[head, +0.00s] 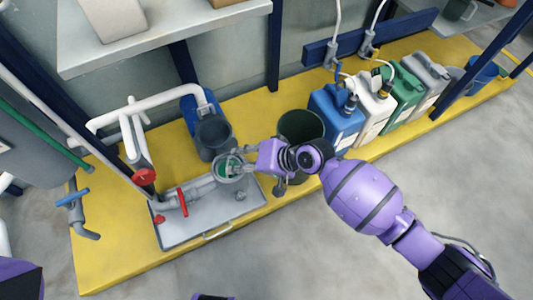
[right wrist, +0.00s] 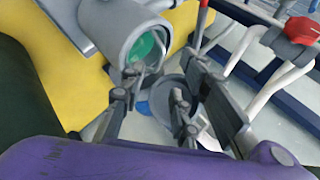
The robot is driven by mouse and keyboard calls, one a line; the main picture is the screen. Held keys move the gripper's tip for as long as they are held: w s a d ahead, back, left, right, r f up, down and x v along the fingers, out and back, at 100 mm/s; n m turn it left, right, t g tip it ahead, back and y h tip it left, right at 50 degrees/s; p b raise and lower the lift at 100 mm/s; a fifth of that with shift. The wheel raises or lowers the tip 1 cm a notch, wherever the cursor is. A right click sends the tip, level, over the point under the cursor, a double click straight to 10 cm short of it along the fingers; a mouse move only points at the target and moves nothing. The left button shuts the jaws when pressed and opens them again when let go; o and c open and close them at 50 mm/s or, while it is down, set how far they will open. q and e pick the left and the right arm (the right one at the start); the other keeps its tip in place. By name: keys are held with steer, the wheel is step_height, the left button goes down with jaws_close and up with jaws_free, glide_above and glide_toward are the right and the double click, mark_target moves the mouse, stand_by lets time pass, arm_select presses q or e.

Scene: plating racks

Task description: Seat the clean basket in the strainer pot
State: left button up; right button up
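The grey strainer pot (head: 219,178) stands open on the pipe run over the grey tray. A green round thing (head: 234,164), likely the clean basket, shows in its mouth; how deep it sits I cannot tell. In the right wrist view the pot (right wrist: 112,32) is at upper left, with the green (right wrist: 147,47) inside its rim. My right gripper (head: 243,161) is at the pot's right side in the head view. Its fingers (right wrist: 165,78) are apart in the right wrist view, near the rim, with no object clearly between the tips. My left gripper does not show.
A grey tray (head: 185,233) lies under the pot on the yellow platform (head: 105,250). Red-handled valves (head: 144,177) and pipes stand left.

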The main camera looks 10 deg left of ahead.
steer(key=b+x, duration=0.3)
steer(key=x, duration=0.3)
steer(key=shift+w, duration=0.25)
steer(key=shift+a, duration=0.1)
jaws_close()
